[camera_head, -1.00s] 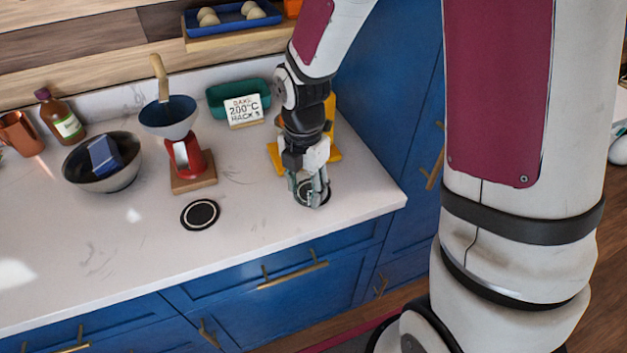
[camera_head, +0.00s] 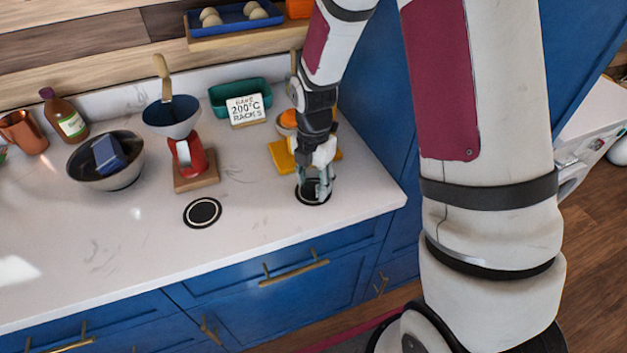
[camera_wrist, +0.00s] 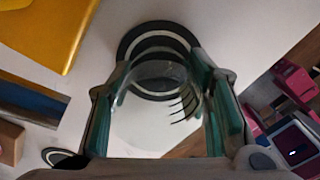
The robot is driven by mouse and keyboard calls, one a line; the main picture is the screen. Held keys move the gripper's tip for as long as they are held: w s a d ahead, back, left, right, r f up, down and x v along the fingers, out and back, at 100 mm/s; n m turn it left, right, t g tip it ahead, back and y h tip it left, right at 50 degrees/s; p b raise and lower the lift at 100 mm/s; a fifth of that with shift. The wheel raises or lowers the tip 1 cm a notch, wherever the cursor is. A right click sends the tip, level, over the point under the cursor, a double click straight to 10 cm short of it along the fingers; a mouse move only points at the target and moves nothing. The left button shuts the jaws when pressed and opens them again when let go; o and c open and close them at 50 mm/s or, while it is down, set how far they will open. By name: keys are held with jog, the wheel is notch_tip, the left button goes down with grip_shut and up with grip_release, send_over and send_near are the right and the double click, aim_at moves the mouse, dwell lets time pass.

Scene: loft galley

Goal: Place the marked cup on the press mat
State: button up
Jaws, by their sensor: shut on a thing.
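My gripper (camera_head: 316,187) points down at the right end of the counter and is shut on a clear cup. In the wrist view the cup (camera_wrist: 150,103) is see-through, with several dark tick marks on its side, between the two green-padded fingers. A round black mat with a pale ring (camera_head: 302,199) lies right below the gripper, partly hidden by it. The mat also shows in the wrist view (camera_wrist: 127,45), behind and through the cup. I cannot tell whether the cup touches it. A second, similar round mat (camera_head: 202,213) lies bare to the left.
A red stand with a blue-grey funnel (camera_head: 172,118) is on a wooden base left of the gripper. A yellow board (camera_head: 281,156) and a bowl with something orange (camera_head: 287,122) are just behind it. A sign (camera_head: 245,109) and green tray (camera_head: 226,91) stand farther back. The front counter is clear.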

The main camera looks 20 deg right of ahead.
aim_at(313, 168)
jog(key=o, duration=1.2)
jog(key=shift+f, duration=0.1)
jog(key=shift+c, duration=0.2)
notch_tip(313, 168, up, 12)
jog(key=shift+r, duration=0.15)
jog(key=s+r+m+t, duration=0.2)
jog(key=s+r+m, duration=0.5)
jog(key=s+m, duration=0.3)
jog(key=s+r+m+t, duration=0.3)
jog(key=s+r+m, duration=0.5)
jog(key=m, duration=0.7)
jog(key=shift+s, duration=1.15)
jog(key=shift+d+r, duration=0.1)
